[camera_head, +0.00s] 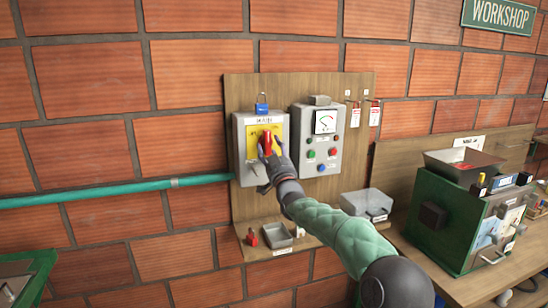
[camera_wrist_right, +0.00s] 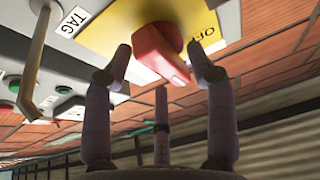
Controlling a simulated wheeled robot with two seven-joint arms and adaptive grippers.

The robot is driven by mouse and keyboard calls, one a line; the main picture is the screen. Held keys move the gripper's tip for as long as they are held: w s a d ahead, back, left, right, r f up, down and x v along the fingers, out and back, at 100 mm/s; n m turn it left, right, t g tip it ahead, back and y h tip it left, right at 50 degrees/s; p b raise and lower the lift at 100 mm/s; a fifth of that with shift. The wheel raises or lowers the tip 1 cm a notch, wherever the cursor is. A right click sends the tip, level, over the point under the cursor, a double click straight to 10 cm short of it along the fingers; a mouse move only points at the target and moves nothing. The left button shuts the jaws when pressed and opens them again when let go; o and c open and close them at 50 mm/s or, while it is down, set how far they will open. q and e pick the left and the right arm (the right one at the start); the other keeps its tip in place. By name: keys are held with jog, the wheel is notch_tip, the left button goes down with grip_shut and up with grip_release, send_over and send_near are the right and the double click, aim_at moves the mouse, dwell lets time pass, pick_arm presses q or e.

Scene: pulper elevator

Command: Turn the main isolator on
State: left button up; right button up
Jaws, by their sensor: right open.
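The main isolator is a grey box (camera_head: 240,150) on a wooden board, with a yellow plate (camera_head: 254,133) and a red handle (camera_head: 266,142). The handle looks near upright in the head view. In the wrist view the red handle (camera_wrist_right: 158,47) sits on the yellow plate (camera_wrist_right: 110,38), close to an "OFF" label (camera_wrist_right: 204,35). My right gripper (camera_head: 270,155) is at the front of the handle. In the wrist view its fingers (camera_wrist_right: 160,62) are open, spread on both sides of the handle; contact is unclear. My left gripper is out of view.
A grey panel (camera_head: 318,138) with a gauge and buttons is close on the right. Red-and-white tags (camera_head: 374,113) hang beyond it. A small shelf (camera_head: 275,252) below holds a red item (camera_head: 252,237) and a tray (camera_head: 277,236).

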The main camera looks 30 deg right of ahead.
jog(key=v, duration=1.1)
jog(key=shift+s+f, duration=0.2)
jog(key=shift+s, duration=0.15)
jog(key=shift+a, duration=0.1)
